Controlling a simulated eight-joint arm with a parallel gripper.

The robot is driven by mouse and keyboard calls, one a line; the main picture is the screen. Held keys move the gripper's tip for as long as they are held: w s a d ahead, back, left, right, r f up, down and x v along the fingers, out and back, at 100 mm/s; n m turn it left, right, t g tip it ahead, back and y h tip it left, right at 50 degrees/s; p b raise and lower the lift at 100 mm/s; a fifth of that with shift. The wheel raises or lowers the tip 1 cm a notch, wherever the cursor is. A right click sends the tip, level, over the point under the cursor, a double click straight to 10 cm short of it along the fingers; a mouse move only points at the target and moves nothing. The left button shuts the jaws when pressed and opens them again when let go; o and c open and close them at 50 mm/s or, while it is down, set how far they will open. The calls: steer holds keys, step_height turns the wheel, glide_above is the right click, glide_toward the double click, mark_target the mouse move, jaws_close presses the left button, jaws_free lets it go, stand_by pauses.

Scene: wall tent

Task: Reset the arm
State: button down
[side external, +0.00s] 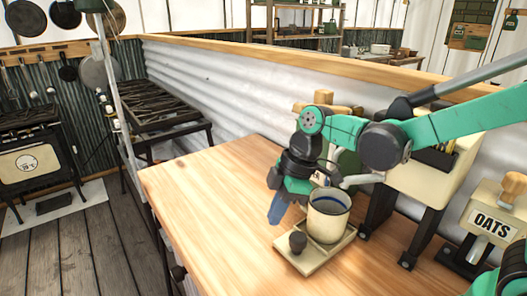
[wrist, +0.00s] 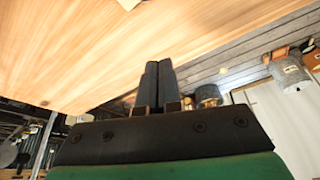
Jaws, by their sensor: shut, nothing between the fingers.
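My gripper (side external: 277,212) hangs from the green and black arm above the wooden counter, just left of a cream cup in the side external view. Its blue-grey fingers point down and are together, with nothing between them. In the wrist view my gripper (wrist: 157,68) shows two dark fingers side by side, closed, against the wooden counter top (wrist: 60,50). The cream cup (side external: 326,222) with a dark rim stands upright on a small cream tray (side external: 318,262). A dark knob-like piece (side external: 298,242) is at the tray's front left.
The counter's left half (side external: 205,185) is clear. Behind the gripper is a green container (side external: 345,165), partly hidden by the arm. A corrugated partition (side external: 225,85) runs behind the counter.

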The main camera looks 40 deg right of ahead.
steer(key=s+d+r+m+t+h, duration=0.1)
steer(key=s+d+m+t, duration=0.1)
steer(key=m, duration=0.4)
steer(key=s+d+r+m+t+h, duration=0.2)
steer(key=s+d+m+t, duration=0.1)
steer(key=d+m, duration=0.2)
steer(key=shift+d+r+m+t, duration=0.15)
steer(key=shift+r+m+t, duration=0.15)
steer(key=shift+m, duration=0.6)
